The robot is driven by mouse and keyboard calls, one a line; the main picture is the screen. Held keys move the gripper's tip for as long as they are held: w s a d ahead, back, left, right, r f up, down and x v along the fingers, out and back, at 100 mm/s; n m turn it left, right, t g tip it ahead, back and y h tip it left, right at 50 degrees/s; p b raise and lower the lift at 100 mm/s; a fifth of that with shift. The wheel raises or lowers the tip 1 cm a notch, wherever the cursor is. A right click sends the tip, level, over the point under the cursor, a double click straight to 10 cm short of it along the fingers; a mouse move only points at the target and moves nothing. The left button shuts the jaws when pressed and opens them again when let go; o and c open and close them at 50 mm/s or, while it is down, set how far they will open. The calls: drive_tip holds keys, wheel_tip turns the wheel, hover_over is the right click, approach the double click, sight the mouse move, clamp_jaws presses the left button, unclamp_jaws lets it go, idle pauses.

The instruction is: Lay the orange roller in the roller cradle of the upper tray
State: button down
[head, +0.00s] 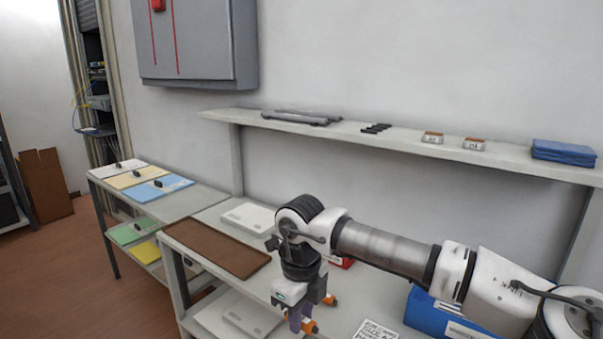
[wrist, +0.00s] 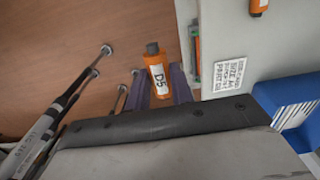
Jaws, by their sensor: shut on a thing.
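My gripper (head: 300,318) hangs low at the front edge of the grey table, its purple fingers pointing down. It is shut on the orange roller (head: 312,326), whose end shows beside the fingers. In the wrist view the orange roller (wrist: 158,78) has a dark end and a white label reading D5, and lies between the purple fingers (wrist: 164,88). A similar orange piece (head: 331,300) lies on the table just behind; it also shows at the top of the wrist view (wrist: 257,6). I cannot make out a roller cradle or tell which tray is the upper tray.
A brown tray (head: 200,240) and a white slab (head: 248,217) lie on the table to the left. A blue bin (head: 425,310) and printed card (head: 376,330) are to the right. A wall shelf (head: 350,131) holds grey bars and small boxes. A side shelf carries coloured sheets (head: 163,187).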

wheel_tip(320, 180, down, 44)
drive_tip(key=n, duration=2.5)
drive_tip(key=w+r, duration=0.3)
drive_tip(key=r, duration=0.2)
drive_tip(key=shift+w+r, duration=0.2)
drive_tip(key=shift+r, duration=0.05)
